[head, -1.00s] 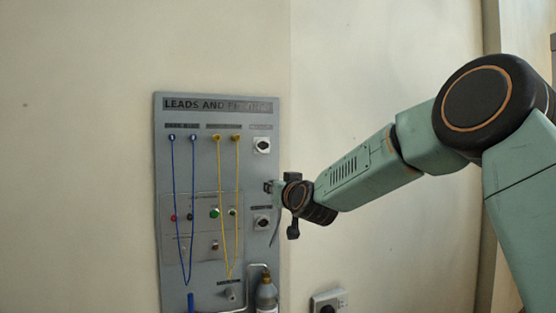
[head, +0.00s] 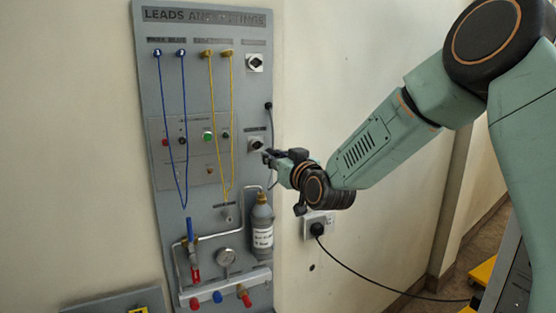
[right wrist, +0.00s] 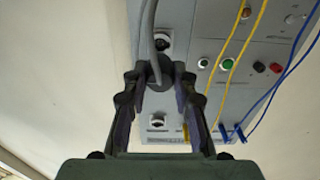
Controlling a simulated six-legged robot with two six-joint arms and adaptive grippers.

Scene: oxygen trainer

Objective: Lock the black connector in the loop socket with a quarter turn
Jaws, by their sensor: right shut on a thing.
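My right gripper (head: 268,157) is shut on the black connector (right wrist: 160,72), which shows between its fingertips in the right wrist view (right wrist: 158,82). A grey cable runs from the connector to that picture's top. In the head view the gripper is at the panel's right edge, beside and slightly below the lower square white socket (head: 256,144). A similar upper socket (head: 254,63) is empty. The labels are too small to tell which is the loop socket. Whether the connector touches or sits in a socket cannot be told. My left gripper is not in view.
The grey panel (head: 152,85) carries blue leads (head: 163,100) and yellow leads (head: 230,110). Below my gripper are a grey bottle (head: 261,225), a gauge (head: 226,258) and pipework. A wall outlet (head: 317,226) with a black plug and cord is to the right.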

